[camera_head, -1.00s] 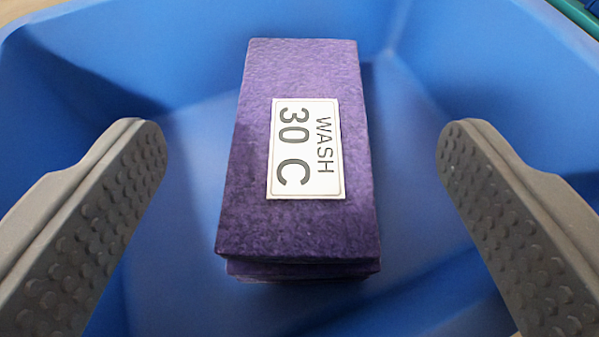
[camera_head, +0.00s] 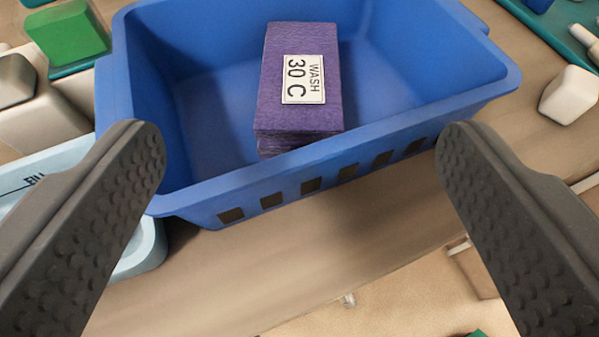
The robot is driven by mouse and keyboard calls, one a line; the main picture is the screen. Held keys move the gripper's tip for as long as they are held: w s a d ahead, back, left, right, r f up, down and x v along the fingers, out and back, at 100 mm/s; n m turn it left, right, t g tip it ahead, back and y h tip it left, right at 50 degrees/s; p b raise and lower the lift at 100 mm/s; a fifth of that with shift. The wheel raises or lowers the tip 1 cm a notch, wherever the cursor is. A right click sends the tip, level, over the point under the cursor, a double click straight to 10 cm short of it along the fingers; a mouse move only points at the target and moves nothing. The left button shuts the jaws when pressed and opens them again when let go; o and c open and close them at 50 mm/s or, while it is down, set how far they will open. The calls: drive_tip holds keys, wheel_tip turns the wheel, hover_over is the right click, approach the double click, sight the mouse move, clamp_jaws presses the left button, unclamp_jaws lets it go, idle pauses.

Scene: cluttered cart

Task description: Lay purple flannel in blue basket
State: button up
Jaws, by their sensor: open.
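The purple flannel (camera_head: 298,118) is a folded stack with a white label reading "WASH 30 C". It lies inside the blue basket (camera_head: 325,160), near the middle of its floor, apart from my gripper. The basket stands on the cart top, with a row of square holes along its near wall. My gripper (camera_head: 302,150) is open and empty. Its two grey studded fingers are wide apart in the foreground, with the basket and flannel showing between and beyond them.
A green block (camera_head: 68,36) and a grey object (camera_head: 17,80) stand at the upper left. A pale blue tray (camera_head: 140,258) is left of the basket, partly behind a finger. A white block (camera_head: 569,95) stands at right. The wooden surface (camera_head: 290,260) before the basket is bare.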

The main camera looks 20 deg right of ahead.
drive_tip(key=shift+v, duration=1)
drive_tip(key=w+r+t+y, duration=0.2)
drive_tip(key=w+r+y, duration=0.25)
drive_tip(key=r, duration=0.75)
drive_tip(key=w+r+t+y, duration=0.1)
drive_tip(key=w+r+y, duration=0.3)
drive_tip(key=r, duration=0.8)
drive_tip(key=d+r+n+t+y, duration=0.1)
drive_tip(key=d+r+n, duration=0.15)
drive_tip(key=r, duration=0.45)
drive_tip(key=d+r+n+y, duration=0.1)
drive_tip(key=d+r, duration=0.2)
drive_tip(key=r, duration=0.4)
drive_tip(key=s+d+r+h, duration=0.1)
drive_tip(key=s+d+r, duration=0.3)
drive_tip(key=s+d, duration=0.2)
drive_tip(key=s+d+r+n+h, duration=0.1)
drive_tip(key=s+d+r+h, duration=0.1)
drive_tip(key=s+d+r, duration=0.3)
drive_tip(key=s+d+r+h, duration=0.2)
drive_tip(key=s+d+r, duration=0.2)
drive_tip(key=s+d, duration=0.3)
drive_tip(key=d, duration=0.5)
drive_tip(key=shift+r+g, duration=0.25)
drive_tip(key=shift+g, duration=0.15)
